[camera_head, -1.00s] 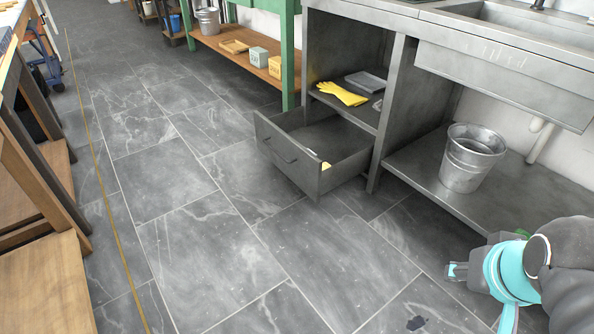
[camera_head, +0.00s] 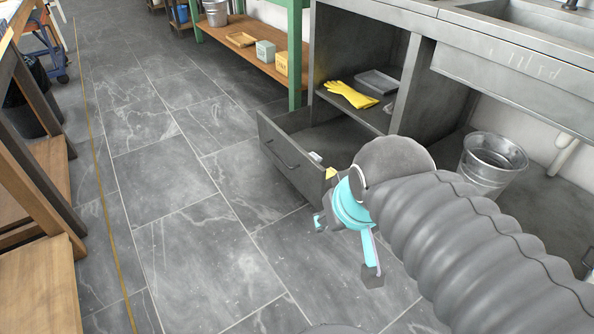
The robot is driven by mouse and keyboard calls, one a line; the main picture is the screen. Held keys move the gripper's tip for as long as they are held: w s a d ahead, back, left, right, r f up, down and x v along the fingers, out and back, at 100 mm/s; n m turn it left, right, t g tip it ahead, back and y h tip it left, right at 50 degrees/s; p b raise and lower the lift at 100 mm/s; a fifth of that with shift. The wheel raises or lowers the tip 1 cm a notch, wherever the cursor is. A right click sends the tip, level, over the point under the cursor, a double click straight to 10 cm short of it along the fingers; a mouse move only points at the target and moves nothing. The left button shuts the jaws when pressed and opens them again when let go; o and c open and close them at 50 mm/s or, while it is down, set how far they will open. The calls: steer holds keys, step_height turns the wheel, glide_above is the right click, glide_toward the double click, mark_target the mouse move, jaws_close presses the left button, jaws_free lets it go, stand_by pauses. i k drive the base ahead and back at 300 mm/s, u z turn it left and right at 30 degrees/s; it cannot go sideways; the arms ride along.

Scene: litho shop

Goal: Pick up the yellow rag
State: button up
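A small yellow piece (camera_head: 330,173), perhaps the yellow rag, shows inside the pulled-out grey drawer (camera_head: 287,163) of the sink unit. Most of it is hidden behind my gripper and the drawer front, so I cannot tell its full shape. A small white item (camera_head: 315,157) lies beside it. My gripper (camera_head: 345,249) is in front of the drawer's right end in the picture, with its fingers spread apart and nothing between them. A pair of yellow gloves (camera_head: 350,95) lies on the shelf above the drawer.
A grey tray (camera_head: 377,82) sits behind the gloves. A metal bucket (camera_head: 491,160) stands on the low shelf under the sink, partly behind my arm. A green-legged bench (camera_head: 297,55) with boxes is at the back. Wooden benches (camera_head: 42,285) line the left. The tiled floor between is clear.

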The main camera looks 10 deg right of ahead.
mark_target(329, 172)
steer(key=i, duration=0.65)
steer(key=z, duration=0.9)
steer(key=i, duration=0.6)
steer(key=z, duration=0.7)
